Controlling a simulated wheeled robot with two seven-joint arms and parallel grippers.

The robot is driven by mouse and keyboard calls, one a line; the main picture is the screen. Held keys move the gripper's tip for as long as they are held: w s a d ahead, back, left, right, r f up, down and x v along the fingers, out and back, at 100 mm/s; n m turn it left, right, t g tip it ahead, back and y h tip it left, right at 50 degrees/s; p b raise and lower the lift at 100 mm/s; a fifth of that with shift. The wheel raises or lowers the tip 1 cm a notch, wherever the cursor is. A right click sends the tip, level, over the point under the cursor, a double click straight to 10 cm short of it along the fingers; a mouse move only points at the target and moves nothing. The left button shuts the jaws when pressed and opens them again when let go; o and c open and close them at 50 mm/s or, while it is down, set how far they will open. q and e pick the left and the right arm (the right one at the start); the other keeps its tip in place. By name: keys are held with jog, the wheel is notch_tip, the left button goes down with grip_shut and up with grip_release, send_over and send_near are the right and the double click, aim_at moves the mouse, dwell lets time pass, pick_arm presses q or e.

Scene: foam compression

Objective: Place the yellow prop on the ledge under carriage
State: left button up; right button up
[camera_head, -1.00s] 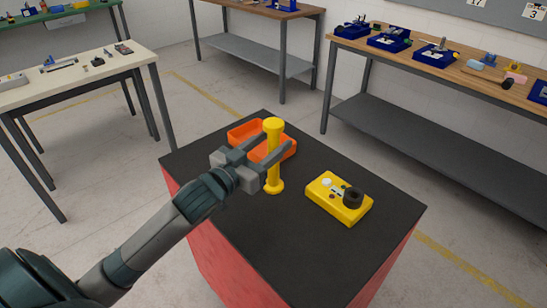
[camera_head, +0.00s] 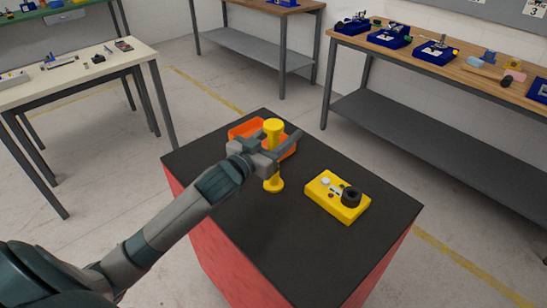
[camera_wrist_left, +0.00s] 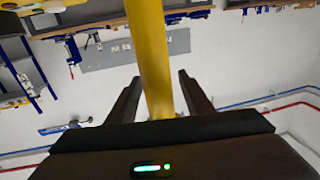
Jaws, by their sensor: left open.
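The yellow prop (camera_head: 273,184) is a post with wide round ends, standing upright on the black top of the red cabinet (camera_head: 262,232). My left gripper (camera_head: 280,146) is open around the upper part of the prop, with the prop between its two fingers. In the left wrist view the prop's shaft (camera_wrist_left: 147,55) runs between the spread fingers (camera_wrist_left: 155,97), with gaps showing on both sides. No carriage or ledge can be made out clearly. My right gripper is not in view.
A yellow control box (camera_head: 335,200) with a black knob sits to the right. Workbenches with blue fixtures (camera_head: 433,54) stand behind, and a pale table (camera_head: 70,80) stands at left. The cabinet's front top is clear.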

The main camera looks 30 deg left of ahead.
pick_arm(q)
grip_shut()
dwell(1.2)
jog(key=shift+r, duration=0.1)
